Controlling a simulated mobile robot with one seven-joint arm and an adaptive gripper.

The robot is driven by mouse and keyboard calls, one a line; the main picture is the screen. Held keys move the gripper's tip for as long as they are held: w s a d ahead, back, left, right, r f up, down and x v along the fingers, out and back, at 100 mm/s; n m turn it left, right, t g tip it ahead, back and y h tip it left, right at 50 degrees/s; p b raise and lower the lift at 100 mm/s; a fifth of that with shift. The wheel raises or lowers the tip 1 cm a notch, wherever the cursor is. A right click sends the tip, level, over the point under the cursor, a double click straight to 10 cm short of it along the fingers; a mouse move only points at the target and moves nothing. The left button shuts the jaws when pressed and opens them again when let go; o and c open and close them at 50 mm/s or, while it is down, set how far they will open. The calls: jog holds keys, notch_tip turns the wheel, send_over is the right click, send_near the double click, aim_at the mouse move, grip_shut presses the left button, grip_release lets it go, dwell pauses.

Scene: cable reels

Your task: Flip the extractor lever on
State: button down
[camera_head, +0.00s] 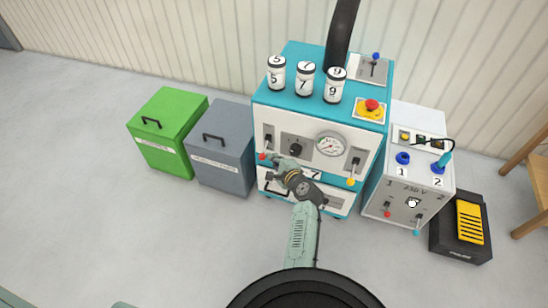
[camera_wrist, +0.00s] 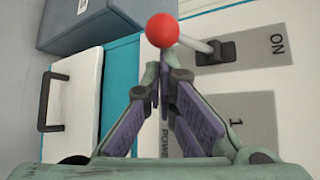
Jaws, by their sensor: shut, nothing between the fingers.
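The teal and white machine (camera_head: 318,128) carries several levers, and no extractor label is readable. A red-knobbed lever (camera_head: 263,156) is on its front at lower left. In the wrist view its red ball (camera_wrist: 162,29) and pale stem lie beside a plate marked ON, with POWER below. A yellow-knobbed lever (camera_head: 351,181) is at the front right. A blue-knobbed lever (camera_head: 376,57) is on a grey plate on top, beside the black duct (camera_head: 342,35). My gripper (camera_head: 273,160) is shut and empty; its fingertips (camera_wrist: 160,78) are close by the red ball. Contact cannot be told.
Three numbered canisters (camera_head: 305,79) and a red emergency button (camera_head: 371,105) are on the machine top. A grey bin (camera_head: 223,150) and a green bin (camera_head: 168,132) stand left. A 230 V unit (camera_head: 408,180) stands right. The floor in front is clear.

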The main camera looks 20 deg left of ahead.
jog(key=shift+s+r+g+p, duration=0.15)
jog(key=shift+r+g+p, duration=0.2)
jog(key=shift+p, duration=0.65)
